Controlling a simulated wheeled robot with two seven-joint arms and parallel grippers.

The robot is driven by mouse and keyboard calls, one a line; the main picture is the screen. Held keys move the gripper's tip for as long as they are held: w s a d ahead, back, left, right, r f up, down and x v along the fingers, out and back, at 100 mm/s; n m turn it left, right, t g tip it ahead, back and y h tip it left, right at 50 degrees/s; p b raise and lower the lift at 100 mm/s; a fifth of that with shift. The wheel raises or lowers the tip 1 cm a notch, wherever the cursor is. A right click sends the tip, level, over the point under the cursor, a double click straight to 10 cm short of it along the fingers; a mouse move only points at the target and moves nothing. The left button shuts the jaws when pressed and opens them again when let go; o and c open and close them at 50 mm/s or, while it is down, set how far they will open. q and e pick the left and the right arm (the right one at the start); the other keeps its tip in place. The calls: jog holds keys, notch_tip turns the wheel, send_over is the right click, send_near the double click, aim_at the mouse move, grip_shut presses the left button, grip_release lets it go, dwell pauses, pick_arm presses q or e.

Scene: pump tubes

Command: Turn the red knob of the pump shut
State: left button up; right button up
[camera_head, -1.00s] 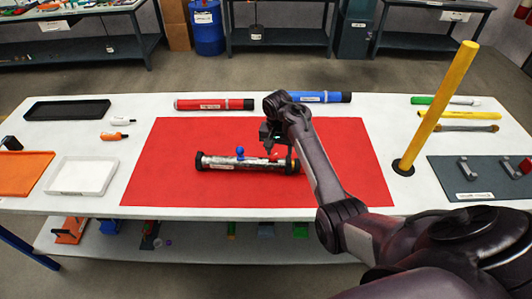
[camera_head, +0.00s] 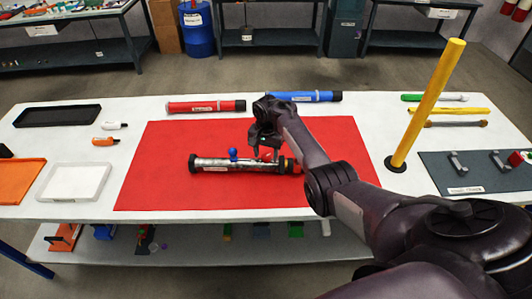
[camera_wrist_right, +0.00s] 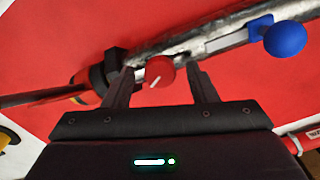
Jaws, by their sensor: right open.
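The pump (camera_head: 215,164) is a silvery tube with dark ends, lying across the red mat (camera_head: 160,190). It carries a blue knob (camera_head: 233,154), also seen in the right wrist view (camera_wrist_right: 285,38), and a red knob with a white line (camera_wrist_right: 160,71). My right gripper (camera_head: 265,150) is over the right part of the pump. In the right wrist view, its open fingers (camera_wrist_right: 163,86) stand on either side of the red knob, with gaps visible on both sides. In the head view the gripper partly hides the red knob. My left gripper is out of view.
A red tube (camera_head: 205,106) and a blue tube (camera_head: 303,96) lie behind the mat. A yellow post (camera_head: 428,103) stands on the right. Dark tray (camera_head: 58,116), white tray (camera_head: 75,182) and orange tray (camera_head: 20,180) are on the left. The mat's left part is clear.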

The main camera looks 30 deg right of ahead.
jog(key=c, duration=1)
